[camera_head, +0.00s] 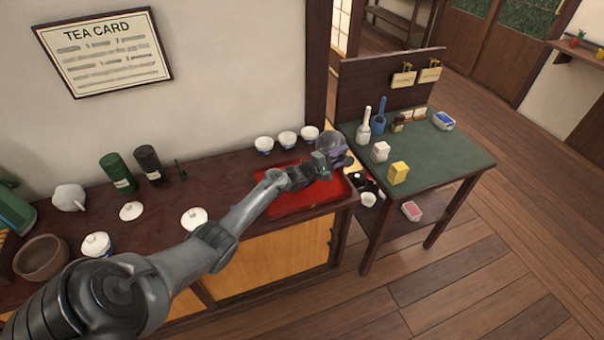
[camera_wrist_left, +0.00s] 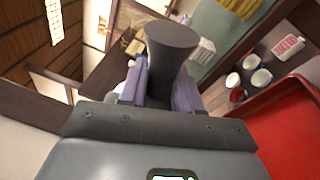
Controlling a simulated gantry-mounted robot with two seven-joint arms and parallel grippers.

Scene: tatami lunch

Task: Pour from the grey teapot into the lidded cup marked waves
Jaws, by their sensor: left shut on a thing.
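My left gripper (camera_head: 338,157) is over the right end of the counter, by the red tray. It is shut on the dark grey handle of the grey teapot (camera_head: 329,142). In the left wrist view the flared handle (camera_wrist_left: 170,45) stands between the purple fingers; the pot's body is mostly hidden. White lidded cups stand at the counter's left (camera_head: 97,246) and middle (camera_head: 194,219). Their markings are too small to read, so I cannot tell which bears waves. The teapot is far to the right of both. My right gripper is out of view.
The red tray (camera_head: 290,209) lies under my forearm. Three white bowls (camera_head: 264,145) line the wall. A white pot (camera_head: 69,197), a green canister (camera_head: 119,174), a dark canister (camera_head: 149,165) and a brown bowl (camera_head: 41,258) stand left. A green-topped table (camera_head: 440,155) holds small boxes.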

